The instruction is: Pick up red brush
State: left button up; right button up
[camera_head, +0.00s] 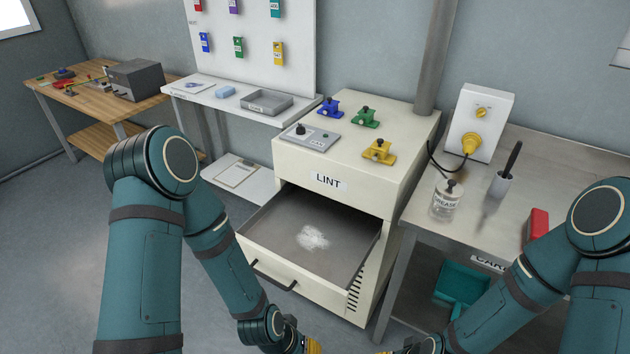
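A red object (538,224) lies on the metal table at the right, just left of my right arm, which may hide part of it. It could be the red brush, but no bristles show. My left gripper (312,346) is at the bottom edge, in front of the open drawer, with a bit of yellow beside it. My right gripper (402,349) barely shows at the bottom edge, well away from the red object. The fingertips of both are cut off, so I cannot tell whether they are open or hold anything.
The LINT drawer (265,222) is pulled open with white lint (313,237) inside.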

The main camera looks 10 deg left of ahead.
aim_at(538, 219)
jog(key=z, duration=1.25)
